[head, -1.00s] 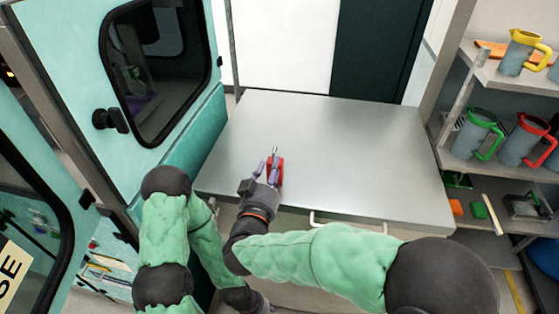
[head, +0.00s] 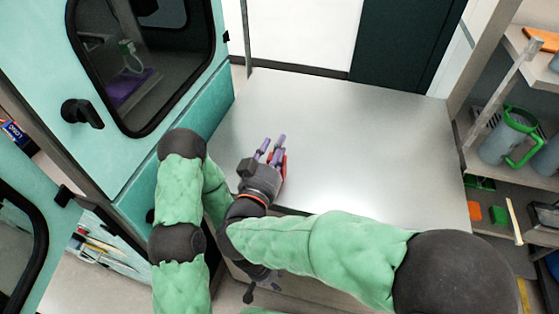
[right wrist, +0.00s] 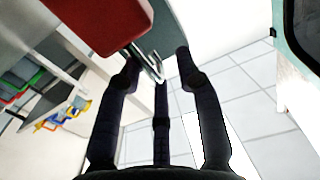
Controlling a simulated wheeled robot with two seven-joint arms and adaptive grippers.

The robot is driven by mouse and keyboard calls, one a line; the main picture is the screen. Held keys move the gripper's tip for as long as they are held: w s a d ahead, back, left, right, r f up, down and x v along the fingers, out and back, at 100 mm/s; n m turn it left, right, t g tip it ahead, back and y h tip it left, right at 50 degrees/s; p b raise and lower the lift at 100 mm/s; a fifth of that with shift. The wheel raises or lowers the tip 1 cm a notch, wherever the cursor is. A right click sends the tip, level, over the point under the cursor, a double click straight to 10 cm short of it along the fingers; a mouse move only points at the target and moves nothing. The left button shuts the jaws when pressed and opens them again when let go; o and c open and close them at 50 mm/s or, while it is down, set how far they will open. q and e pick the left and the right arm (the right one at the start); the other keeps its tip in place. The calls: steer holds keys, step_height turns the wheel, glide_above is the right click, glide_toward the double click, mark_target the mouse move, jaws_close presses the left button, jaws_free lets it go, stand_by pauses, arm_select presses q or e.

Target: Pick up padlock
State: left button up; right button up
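The padlock has a red body and a silver shackle. In the head view only a thin red strip of the padlock (head: 284,166) shows beside my right gripper (head: 271,148), over the near left part of the grey tabletop (head: 345,140). The right gripper hides the rest. In the right wrist view the padlock (right wrist: 98,22) fills the top left, its shackle close to the fingertips. The fingers of the right gripper (right wrist: 160,72) are spread, with no grip visible. My left gripper (head: 264,284) is low, below the tabletop's front edge, and mostly hidden.
A teal cabinet with a dark window (head: 140,60) and a black knob (head: 82,113) stands at the left. Shelves at the right hold a grey jug with a green handle (head: 505,138) and small items. The tabletop's middle and right are clear.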

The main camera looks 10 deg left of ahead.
steer(key=shift+s, duration=0.1)
steer(key=shift+c, duration=0.8)
jaws_close()
steer(key=shift+r, duration=0.1)
